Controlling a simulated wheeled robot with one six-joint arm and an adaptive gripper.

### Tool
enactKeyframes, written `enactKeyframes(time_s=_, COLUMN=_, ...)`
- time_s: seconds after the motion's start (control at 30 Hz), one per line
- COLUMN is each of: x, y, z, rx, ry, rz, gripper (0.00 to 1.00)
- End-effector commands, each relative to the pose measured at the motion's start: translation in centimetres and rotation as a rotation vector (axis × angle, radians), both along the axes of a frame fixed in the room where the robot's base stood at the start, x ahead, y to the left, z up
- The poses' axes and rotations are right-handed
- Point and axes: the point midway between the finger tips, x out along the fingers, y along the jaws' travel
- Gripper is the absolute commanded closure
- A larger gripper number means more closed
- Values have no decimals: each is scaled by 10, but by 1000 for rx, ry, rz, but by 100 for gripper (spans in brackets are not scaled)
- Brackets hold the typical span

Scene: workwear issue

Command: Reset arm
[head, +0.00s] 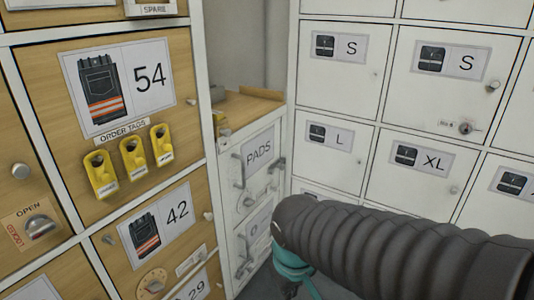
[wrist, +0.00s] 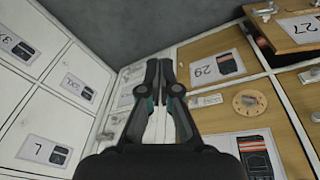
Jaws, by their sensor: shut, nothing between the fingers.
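My gripper (wrist: 159,64) shows in the wrist view, with its two dark fingers together and nothing held between them. It points toward the white drawer fronts at the corner between the wooden and white lockers.
Wooden locker 54 (head: 125,85) bears yellow order tags (head: 133,158); locker 42 (head: 165,225) is below. White lockers (head: 345,75) stand right, the PADS drawer (head: 257,155) in the corner. Front 27 (wrist: 300,28) appears to stand out from its cabinet. Grey floor (wrist: 80,35) shows beyond the fingers.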

Motion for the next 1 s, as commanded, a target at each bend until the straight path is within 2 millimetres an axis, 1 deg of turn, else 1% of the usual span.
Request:
enactKeyframes(time_s=0.03, x=-6, y=-14, z=8, rx=35, ry=-23, rz=-69, gripper=100)
enactKeyframes(time_s=0.3, x=-33, y=-72, z=41, rx=157, ry=-169, rz=-331, gripper=100)
enactKeyframes(time_s=0.4, x=-38, y=-92, z=54, rx=167, ry=-235, rz=-403, gripper=100)
enactKeyframes(time_s=0.5, x=-41, y=-105, z=65, rx=172, ry=-281, rz=-453, gripper=100)
enactKeyframes(time_s=0.67, x=-42, y=-114, z=67, rx=168, ry=-293, rz=-489, gripper=100)
enactKeyframes(time_s=1.0, x=-42, y=-114, z=67, rx=168, ry=-293, rz=-489, gripper=100)
